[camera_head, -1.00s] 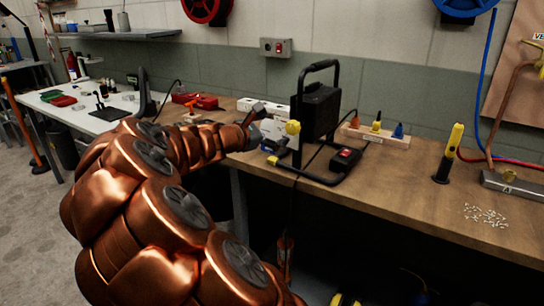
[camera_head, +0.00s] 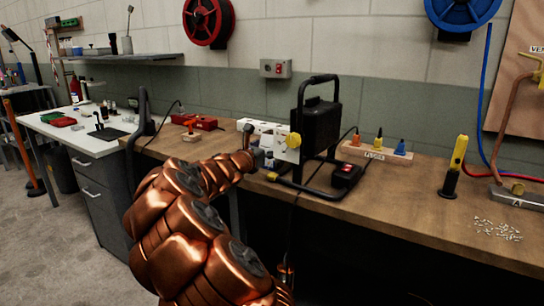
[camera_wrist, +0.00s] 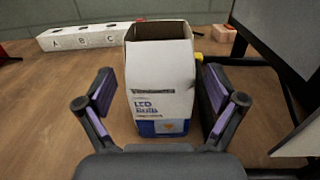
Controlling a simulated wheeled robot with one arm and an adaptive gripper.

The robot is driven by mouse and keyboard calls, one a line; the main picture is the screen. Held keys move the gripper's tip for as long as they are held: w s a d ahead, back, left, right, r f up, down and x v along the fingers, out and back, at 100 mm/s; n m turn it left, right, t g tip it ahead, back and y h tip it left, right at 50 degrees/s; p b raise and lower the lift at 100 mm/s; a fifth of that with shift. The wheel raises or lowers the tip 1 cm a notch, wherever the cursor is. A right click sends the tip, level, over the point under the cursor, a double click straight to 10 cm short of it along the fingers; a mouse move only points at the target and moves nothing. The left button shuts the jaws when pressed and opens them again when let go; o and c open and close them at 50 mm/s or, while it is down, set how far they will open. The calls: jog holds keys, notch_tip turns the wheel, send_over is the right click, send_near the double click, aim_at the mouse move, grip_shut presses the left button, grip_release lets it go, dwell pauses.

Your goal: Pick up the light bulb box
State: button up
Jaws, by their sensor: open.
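The light bulb box (camera_wrist: 165,85) is a white carton with a blue lower band and "LED Bulb" print. It stands upright on the wooden bench, and its top looks open. In the wrist view, my gripper (camera_wrist: 158,82) is open, with one purple-padded finger on each side of the box. A narrow gap shows at the left finger; the right finger is very close to the box, and I cannot tell if it touches. In the head view, my gripper (camera_head: 249,136) is at the bench beside the black work lamp, and the box is largely hidden there.
The black work lamp (camera_head: 320,112) on its tubular stand is close on the right. A white block marked A, B, C (camera_wrist: 85,37) lies behind the box. Red items (camera_head: 200,122) lie to the left. A wooden holder with coloured pieces (camera_head: 377,152) is farther right.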

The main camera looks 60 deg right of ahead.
aim_at(277, 142)
jog(key=d, duration=0.3)
jog(key=shift+d, duration=0.25)
jog(key=shift+r, duration=0.1)
jog(key=shift+c, duration=0.2)
jog(key=c, duration=1.1)
jog(key=shift+o, duration=0.2)
